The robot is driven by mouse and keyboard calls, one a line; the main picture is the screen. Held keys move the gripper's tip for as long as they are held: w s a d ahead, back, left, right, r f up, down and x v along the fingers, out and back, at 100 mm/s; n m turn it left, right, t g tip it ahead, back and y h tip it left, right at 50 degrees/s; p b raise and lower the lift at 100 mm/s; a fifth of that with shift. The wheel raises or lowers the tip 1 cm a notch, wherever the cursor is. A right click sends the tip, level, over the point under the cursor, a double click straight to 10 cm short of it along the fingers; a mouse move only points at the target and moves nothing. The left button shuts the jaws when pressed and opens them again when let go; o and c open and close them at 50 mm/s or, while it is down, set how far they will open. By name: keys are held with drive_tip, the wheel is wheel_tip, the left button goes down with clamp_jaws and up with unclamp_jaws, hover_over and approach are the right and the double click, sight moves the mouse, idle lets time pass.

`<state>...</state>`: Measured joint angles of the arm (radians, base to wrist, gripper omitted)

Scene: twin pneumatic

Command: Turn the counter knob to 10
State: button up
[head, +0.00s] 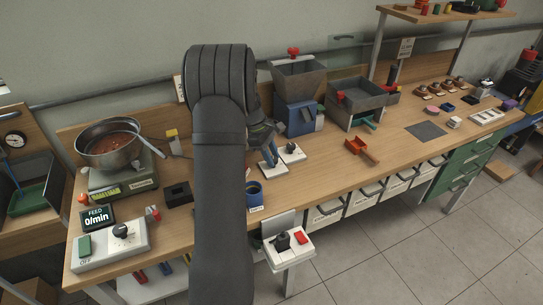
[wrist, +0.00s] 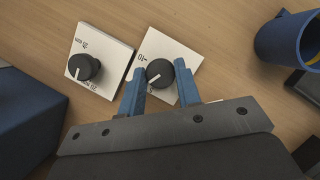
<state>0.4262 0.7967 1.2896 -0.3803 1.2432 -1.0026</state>
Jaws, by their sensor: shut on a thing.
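A black counter knob (wrist: 160,73) sits on a white plate marked 10 (wrist: 187,54) in the wrist view. My gripper (wrist: 161,77) has its two blue fingers on either side of this knob and is shut on it. The knob's white pointer line aims toward the lower left in the wrist view, and the 10 mark is at the knob's upper left. In the head view my gripper (head: 269,158) reaches down to the plate (head: 274,171), and my arm and fingers hide the held knob.
A second black knob (wrist: 84,67) on its own white plate (wrist: 103,33) stands close beside. A blue hopper machine (head: 297,117) stands behind.

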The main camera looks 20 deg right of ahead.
drive_tip(key=m+y, duration=0.1)
drive_tip(key=m, duration=0.2)
drive_tip(key=m+g+y, duration=0.1)
drive_tip(key=m, duration=0.2)
drive_tip(key=shift+w+d+m, duration=0.15)
drive_tip(key=shift+m, duration=0.15)
drive_tip(key=m+y, duration=0.1)
drive_tip(key=m, duration=0.2)
drive_tip(key=m+y, duration=0.1)
drive_tip(key=m, duration=0.2)
drive_tip(key=shift+d+y, duration=0.15)
drive_tip(key=shift+y, duration=0.15)
drive_tip(key=o, duration=1)
drive_tip(key=shift+c, duration=0.2)
drive_tip(key=shift+r, duration=0.15)
drive_tip(key=v, duration=1.7)
drive_tip(key=shift+s, duration=0.2)
drive_tip(key=shift+d, duration=0.15)
